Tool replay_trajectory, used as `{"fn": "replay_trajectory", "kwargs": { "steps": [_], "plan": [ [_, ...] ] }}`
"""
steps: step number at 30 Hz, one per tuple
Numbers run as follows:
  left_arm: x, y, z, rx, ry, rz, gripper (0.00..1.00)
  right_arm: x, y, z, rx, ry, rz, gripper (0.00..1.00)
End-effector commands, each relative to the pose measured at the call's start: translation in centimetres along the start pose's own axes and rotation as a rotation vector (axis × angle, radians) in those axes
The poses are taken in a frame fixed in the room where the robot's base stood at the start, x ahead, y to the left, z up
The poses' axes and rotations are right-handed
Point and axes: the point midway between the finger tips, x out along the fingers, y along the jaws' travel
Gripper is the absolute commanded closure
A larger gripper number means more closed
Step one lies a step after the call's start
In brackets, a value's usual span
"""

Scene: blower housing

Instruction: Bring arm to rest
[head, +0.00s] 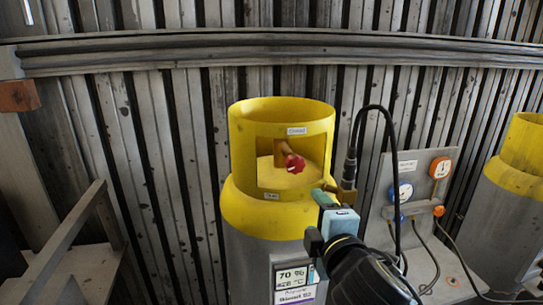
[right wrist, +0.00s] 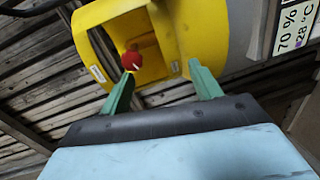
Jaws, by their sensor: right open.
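My right gripper (head: 322,198) is in front of the right side of a gas cylinder's yellow collar (head: 250,205). In the right wrist view its two green fingers (right wrist: 160,70) stand well apart with nothing between them. A red valve knob (head: 295,163) sits inside the collar's opening, up and left of the gripper. The knob also shows in the right wrist view (right wrist: 132,61), beyond the left fingertip and apart from it as far as I can tell. My left gripper is in neither view.
A panel with gauges (head: 440,168) and a black hose (head: 375,108) stand right of the cylinder, close to my right arm. A second yellow-topped cylinder (head: 500,180) is at the far right. A wooden rail (head: 65,235) is at left. A slatted wall (head: 170,130) is behind.

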Motion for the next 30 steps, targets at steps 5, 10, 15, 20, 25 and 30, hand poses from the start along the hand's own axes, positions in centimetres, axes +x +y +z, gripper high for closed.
{"fn": "replay_trajectory", "kwargs": {
  "steps": [5, 10, 15, 20, 25, 30],
  "plan": [
    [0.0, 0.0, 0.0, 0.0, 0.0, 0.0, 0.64, -3.2, -9.1, 2.6, 0.37, -0.113, -0.271, 0.37],
    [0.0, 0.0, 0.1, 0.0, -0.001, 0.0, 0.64, -8.3, -17.3, 5.3, 0.705, -0.299, -0.505, 0.37],
    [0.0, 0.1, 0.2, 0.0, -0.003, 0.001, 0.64, -13.9, -23.2, 7.2, 0.947, -0.501, -0.668, 0.37],
    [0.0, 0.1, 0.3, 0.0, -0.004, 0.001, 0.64, -18.6, -26.7, 8.4, 1.098, -0.667, -0.766, 0.37],
    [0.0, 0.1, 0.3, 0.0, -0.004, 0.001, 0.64, -23.4, -29.4, 9.4, 1.22, -0.838, -0.841, 0.37],
    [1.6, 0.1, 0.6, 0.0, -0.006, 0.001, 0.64, -22.4, -34.7, 9.9, 1.23, -0.873, -0.862, 0.37]
  ]
}}
